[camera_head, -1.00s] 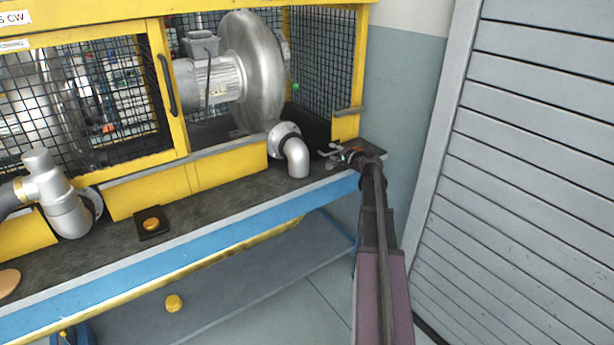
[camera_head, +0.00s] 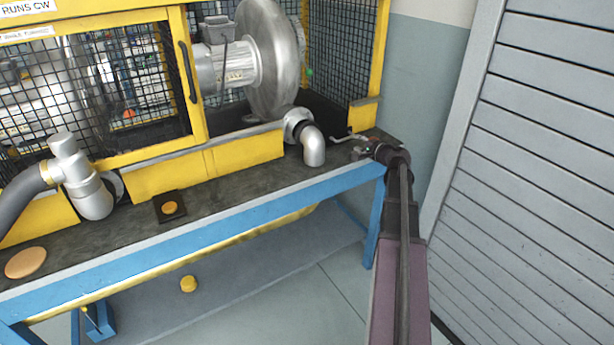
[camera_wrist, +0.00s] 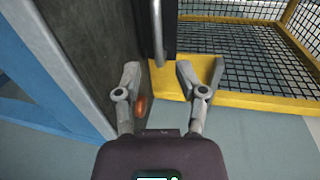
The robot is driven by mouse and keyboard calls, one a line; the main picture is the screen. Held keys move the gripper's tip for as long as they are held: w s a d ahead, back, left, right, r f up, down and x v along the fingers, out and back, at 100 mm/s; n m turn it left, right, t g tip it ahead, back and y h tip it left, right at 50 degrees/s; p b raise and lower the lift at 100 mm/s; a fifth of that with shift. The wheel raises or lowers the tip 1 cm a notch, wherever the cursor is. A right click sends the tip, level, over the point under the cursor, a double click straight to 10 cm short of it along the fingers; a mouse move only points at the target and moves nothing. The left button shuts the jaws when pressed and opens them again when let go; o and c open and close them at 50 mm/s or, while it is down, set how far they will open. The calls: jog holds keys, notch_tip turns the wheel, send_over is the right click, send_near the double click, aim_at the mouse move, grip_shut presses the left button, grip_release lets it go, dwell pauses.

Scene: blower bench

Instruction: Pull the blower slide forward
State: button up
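The silver blower (camera_head: 272,62) with its motor (camera_head: 225,65) stands inside the yellow cage at the top. A grey metal bar (camera_head: 347,138), apparently a handle, sticks out at the cage's right opening. In the wrist view a bar (camera_wrist: 157,30) hangs from the top, its end near the gap between the fingertips. My gripper (camera_wrist: 158,76) is open, one finger on each side of that gap. It holds nothing. In the head view my gripper (camera_head: 362,152) is at the bench's right end, close to the bar. The slide itself cannot be made out clearly.
A silver pipe elbow (camera_head: 314,150) stands just left of my gripper. Another pipe fitting (camera_head: 85,185) and a black pad with an orange button (camera_head: 169,207) are further left on the bench (camera_head: 235,185). A grey shutter (camera_head: 540,150) rises at the right.

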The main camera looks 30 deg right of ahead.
jog(key=v, duration=0.5)
jog(key=s+a+n+g+y+p, duration=0.2)
jog(key=a+n+g+p, duration=0.3)
jog(key=a, duration=0.8)
jog(key=s+a+n+g+y+p, duration=0.3)
jog(key=s+a+n+g+p, duration=0.2)
jog(key=a, duration=0.8)
jog(key=shift+a+r+n+g+p, duration=0.25)
jog(key=shift+r+n+g+p, duration=0.3)
jog(key=shift+p, duration=0.6)
jog(key=shift+w+d+f+m, duration=0.1)
jog(key=shift+f+m, duration=0.05)
jog(key=shift+m, duration=0.1)
jog(key=w+d+m+t+h+b, duration=0.2)
jog(key=d+m+t+b, duration=0.3)
jog(key=d, duration=0.8)
jog(key=w+d+m+t+h+b, duration=0.3)
jog(key=d+m+t+b, duration=0.2)
jog(key=d, duration=0.8)
jog(key=shift+d+f+m+t+b, duration=0.25)
jog(key=shift+f+m+t+b, duration=0.1)
jog(key=shift+t+b, duration=0.3)
